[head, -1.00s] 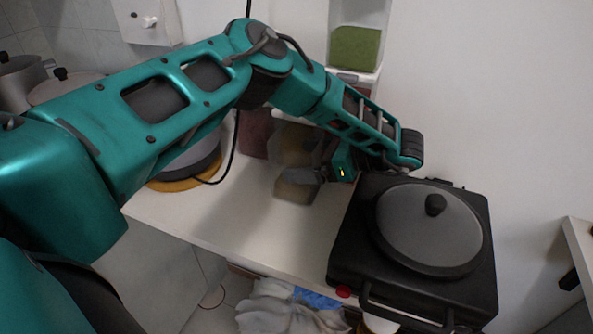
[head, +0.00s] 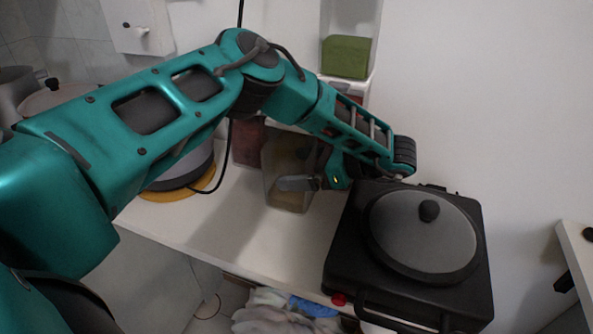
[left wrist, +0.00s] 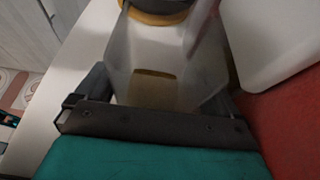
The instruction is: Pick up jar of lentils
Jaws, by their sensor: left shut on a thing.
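The jar (head: 287,160) is a clear, straight-sided container with brownish contents, seen in the head view left of the black stove. My left gripper (head: 298,184) is shut on it from its right side. In the left wrist view the jar (left wrist: 160,60) stands between the two fingers, with a tan layer of contents visible inside. My right gripper is not in view.
A black portable stove with a grey lidded pan (head: 424,232) stands right of the jar. A dispenser with green contents (head: 345,57) is on the wall behind. A dark red container (head: 248,143) is left of the jar. The counter (head: 225,215) is clear in front.

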